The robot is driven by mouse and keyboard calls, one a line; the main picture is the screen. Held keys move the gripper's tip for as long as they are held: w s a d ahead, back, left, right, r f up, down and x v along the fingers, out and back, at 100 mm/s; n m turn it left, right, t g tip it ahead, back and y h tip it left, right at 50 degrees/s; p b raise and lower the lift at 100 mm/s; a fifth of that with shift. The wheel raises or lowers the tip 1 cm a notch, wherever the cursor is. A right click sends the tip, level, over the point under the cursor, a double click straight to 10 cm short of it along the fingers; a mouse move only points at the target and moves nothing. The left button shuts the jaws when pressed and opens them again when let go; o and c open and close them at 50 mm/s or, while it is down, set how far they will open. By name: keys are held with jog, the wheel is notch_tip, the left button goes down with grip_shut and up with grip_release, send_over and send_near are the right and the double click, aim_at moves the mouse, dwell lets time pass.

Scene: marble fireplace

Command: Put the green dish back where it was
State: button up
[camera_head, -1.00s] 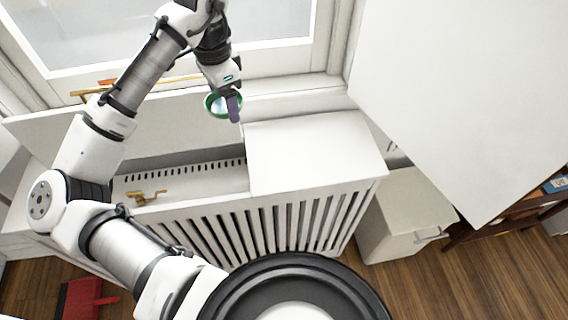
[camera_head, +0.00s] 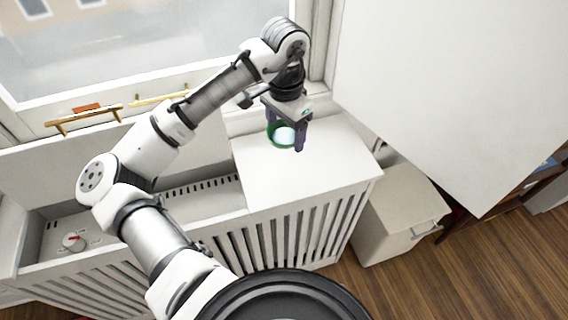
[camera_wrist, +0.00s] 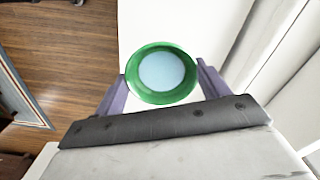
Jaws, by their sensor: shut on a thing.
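The green dish (camera_head: 281,136) is round with a pale inside. It sits between the fingers of my gripper (camera_head: 284,140), over the white top of the radiator cover (camera_head: 305,170). In the wrist view the dish (camera_wrist: 161,97) shows from its open side, with a purple finger of my gripper (camera_wrist: 161,88) at each side. My gripper is shut on the dish. Whether the dish touches the cover top or hangs just above it cannot be told.
Left of the cover top is an open radiator recess with a dial (camera_head: 74,242). A window with brass handles (camera_head: 85,119) stands behind. A large white panel (camera_head: 450,90) rises at the right, above a white box (camera_head: 400,215). The cover top around the dish is clear.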

aim_at(285, 172)
notch_tip(285, 172, down, 12)
jog(key=shift+f+p, duration=0.15)
jog(key=shift+p, duration=0.15)
jog(key=shift+f, duration=0.2)
jog(key=o, duration=1.2)
jog(key=shift+r, duration=0.1)
notch_tip(285, 172, up, 12)
jog(key=shift+r+b, duration=0.15)
jog(key=shift+b, duration=0.15)
